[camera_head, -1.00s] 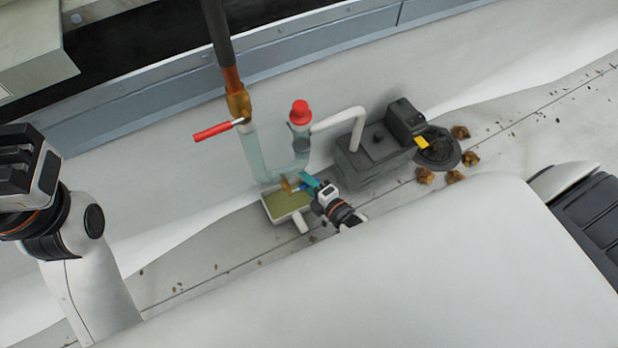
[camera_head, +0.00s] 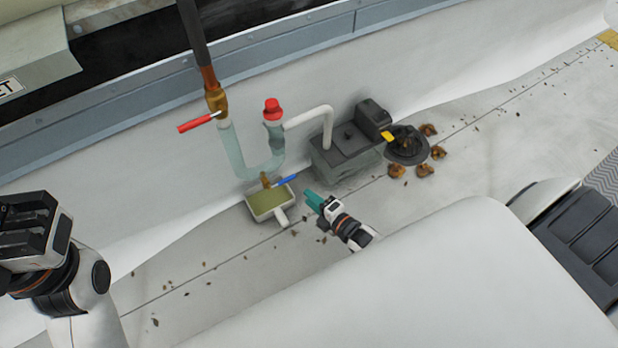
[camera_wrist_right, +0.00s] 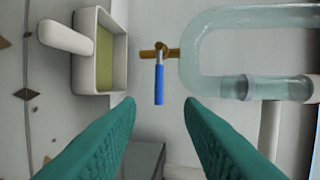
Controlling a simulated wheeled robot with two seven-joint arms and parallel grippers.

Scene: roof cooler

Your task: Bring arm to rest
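My right gripper (camera_head: 315,202) has teal fingers and sits above the pale roof, right of the blue-handled brass valve (camera_head: 266,181). My right forearm is partly hidden behind my white body. My left arm is raised at the left edge; its dark gripper (camera_head: 28,228) is seen from above, and its finger gap cannot be made out.
A clear U-shaped pipe (camera_head: 268,165) with a red cap (camera_head: 272,109) and a red-handled valve (camera_head: 197,123) stands behind. A shallow pan (camera_head: 281,213) of greenish liquid lies below the valve. A grey pump box (camera_head: 345,150) stands right, beside a dark drain (camera_head: 408,148) and brown leaf clumps (camera_head: 425,170).

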